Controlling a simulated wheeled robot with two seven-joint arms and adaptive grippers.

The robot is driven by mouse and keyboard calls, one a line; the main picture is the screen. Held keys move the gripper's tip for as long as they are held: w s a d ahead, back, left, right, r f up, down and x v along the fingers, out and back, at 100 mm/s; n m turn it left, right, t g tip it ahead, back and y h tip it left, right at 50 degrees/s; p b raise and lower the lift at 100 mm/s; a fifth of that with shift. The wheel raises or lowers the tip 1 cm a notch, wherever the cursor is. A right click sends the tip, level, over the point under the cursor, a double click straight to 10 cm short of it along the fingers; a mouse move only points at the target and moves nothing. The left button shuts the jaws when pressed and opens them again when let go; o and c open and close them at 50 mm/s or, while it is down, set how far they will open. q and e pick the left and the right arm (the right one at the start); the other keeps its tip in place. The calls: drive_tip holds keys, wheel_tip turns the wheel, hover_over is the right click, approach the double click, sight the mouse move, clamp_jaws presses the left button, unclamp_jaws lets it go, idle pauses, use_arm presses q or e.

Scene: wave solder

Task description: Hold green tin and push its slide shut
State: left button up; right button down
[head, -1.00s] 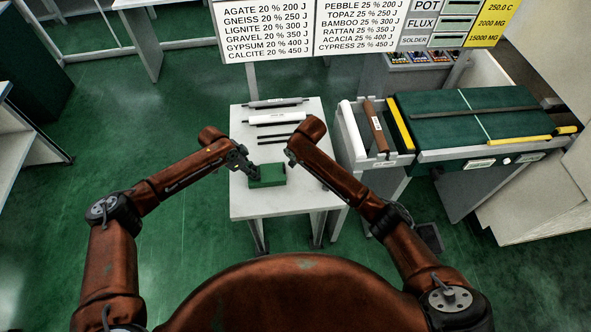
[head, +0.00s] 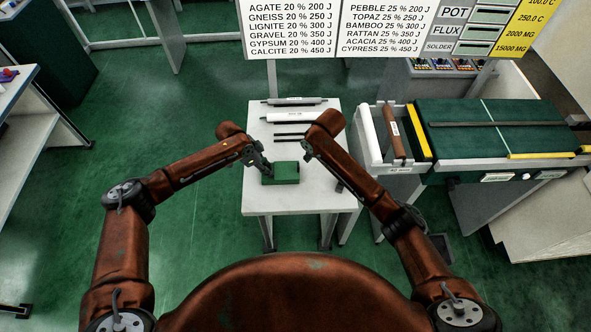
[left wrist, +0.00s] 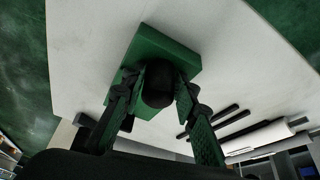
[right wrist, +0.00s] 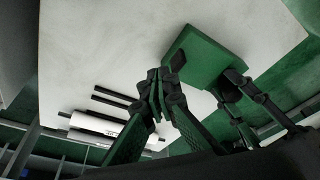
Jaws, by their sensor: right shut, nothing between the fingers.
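The green tin (head: 286,172), a small flat box, lies on the white table. My left gripper (head: 265,168) is at its left end. In the left wrist view the tin (left wrist: 165,50) lies between my left fingers, which appear closed on its sides; a dark round part hides some of the tin. My right gripper (head: 307,156) is by the tin's far right side.
Two dark rods (head: 290,137), a white roller (head: 288,118) and a grey roller (head: 294,101) lie behind the tin on the table (head: 265,200). A machine with a green top (head: 470,140) stands at the right. The table's front part is clear.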

use_arm(q)
drive_tip(key=o, duration=0.4)
drive_tip(key=shift+c, duration=0.2)
drive_tip(key=v, duration=1.2)
